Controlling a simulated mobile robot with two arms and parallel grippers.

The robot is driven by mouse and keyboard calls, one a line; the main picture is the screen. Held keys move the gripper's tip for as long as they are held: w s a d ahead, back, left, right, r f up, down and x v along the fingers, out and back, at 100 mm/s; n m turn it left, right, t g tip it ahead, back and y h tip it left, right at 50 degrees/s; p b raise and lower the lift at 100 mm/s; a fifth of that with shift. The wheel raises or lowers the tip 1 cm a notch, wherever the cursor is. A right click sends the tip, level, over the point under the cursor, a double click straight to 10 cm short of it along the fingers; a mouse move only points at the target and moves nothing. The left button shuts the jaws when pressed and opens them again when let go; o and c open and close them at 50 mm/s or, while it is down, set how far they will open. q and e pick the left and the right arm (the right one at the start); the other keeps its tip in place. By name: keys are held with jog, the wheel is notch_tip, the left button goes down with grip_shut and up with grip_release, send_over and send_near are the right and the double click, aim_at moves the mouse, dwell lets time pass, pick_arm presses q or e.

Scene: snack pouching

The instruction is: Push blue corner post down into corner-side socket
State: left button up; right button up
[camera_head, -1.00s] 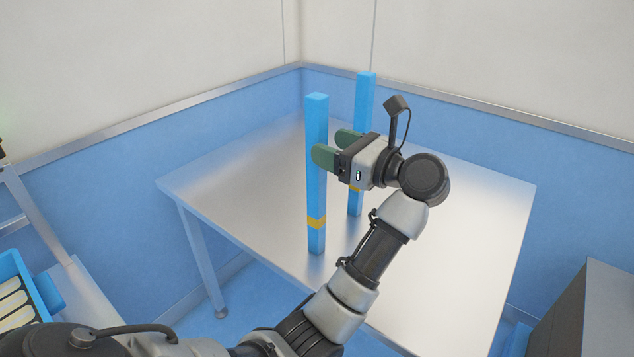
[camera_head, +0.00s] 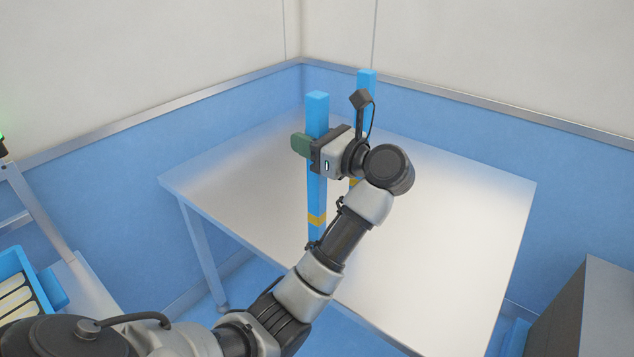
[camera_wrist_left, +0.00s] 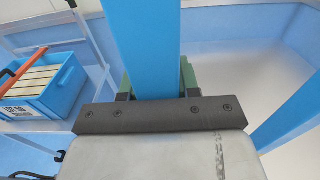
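The nearer blue post (camera_head: 317,190), with a yellow band low down, stands upright near the table's left front edge. Its foot is hidden behind my left arm. My left gripper (camera_head: 305,145) is at its upper half, with a green finger showing past the post. In the left wrist view, the post (camera_wrist_left: 143,45) passes between the two green fingers; I cannot tell whether both press on it. A second blue post (camera_head: 366,85) stands upright behind, mostly covered by the gripper and wrist. No socket can be made out. My right gripper is out of view.
The steel table (camera_head: 440,230) is bare to the right of the posts. Blue and white walls meet in a corner behind it. A blue crate (camera_head: 38,285) with pale packs is at the lower left. A grey cabinet (camera_head: 590,310) stands at the lower right.

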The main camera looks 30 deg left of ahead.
pick_arm(q)
grip_shut()
